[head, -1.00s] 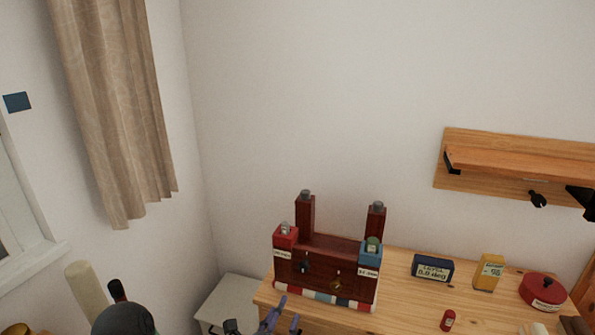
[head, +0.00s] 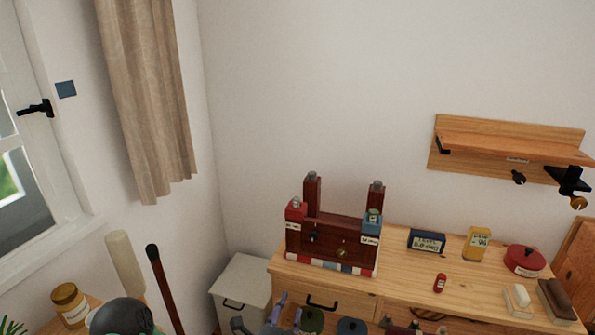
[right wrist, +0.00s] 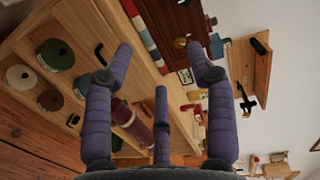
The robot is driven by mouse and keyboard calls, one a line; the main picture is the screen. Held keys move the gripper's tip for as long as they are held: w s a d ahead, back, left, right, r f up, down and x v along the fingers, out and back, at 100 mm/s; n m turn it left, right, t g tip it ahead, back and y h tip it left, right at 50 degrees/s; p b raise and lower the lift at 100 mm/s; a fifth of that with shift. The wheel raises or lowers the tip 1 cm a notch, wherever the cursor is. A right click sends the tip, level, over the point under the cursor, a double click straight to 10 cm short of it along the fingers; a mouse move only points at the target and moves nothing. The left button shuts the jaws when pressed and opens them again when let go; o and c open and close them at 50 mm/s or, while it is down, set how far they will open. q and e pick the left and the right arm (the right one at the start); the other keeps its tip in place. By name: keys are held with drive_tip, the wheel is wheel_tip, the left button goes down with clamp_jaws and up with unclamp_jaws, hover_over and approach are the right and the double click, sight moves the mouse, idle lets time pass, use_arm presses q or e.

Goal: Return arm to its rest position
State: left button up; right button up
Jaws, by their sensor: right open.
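My right gripper (head: 288,309) shows at the bottom edge of the head view, its purple fingers in front of the wooden dresser. In the right wrist view the gripper (right wrist: 160,65) has its three fingers spread, with nothing held between them. The rest of the right arm is out of view. My left gripper is not in view.
A white cabinet (head: 243,286) stands left. A wall shelf (head: 505,146) hangs above.

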drive_tip(key=s+d+f+n+g+y+p, duration=0.2)
drive_tip(key=d+f+n+g+y, duration=0.25)
drive_tip(key=f, duration=0.65)
drive_tip(key=s+d+f+n+g+y+p, duration=0.1)
drive_tip(key=s+d+f+n+g+p, duration=0.1)
drive_tip(key=d+f+n+g, duration=0.45)
drive_tip(key=s+d+f+n+g+y+p, duration=0.1)
drive_tip(key=s+f, duration=0.4)
drive_tip(key=s, duration=0.5)
drive_tip(key=s+d+f+n+g+y+p, duration=0.1)
drive_tip(key=s+f+n+g, duration=0.3)
drive_tip(key=s, duration=0.6)
wheel_tip(320, 180, down, 2)
drive_tip(key=shift+f+n+y+p, duration=0.2)
drive_tip(key=shift+n+y+p, duration=0.15)
drive_tip(key=shift+n, duration=0.15)
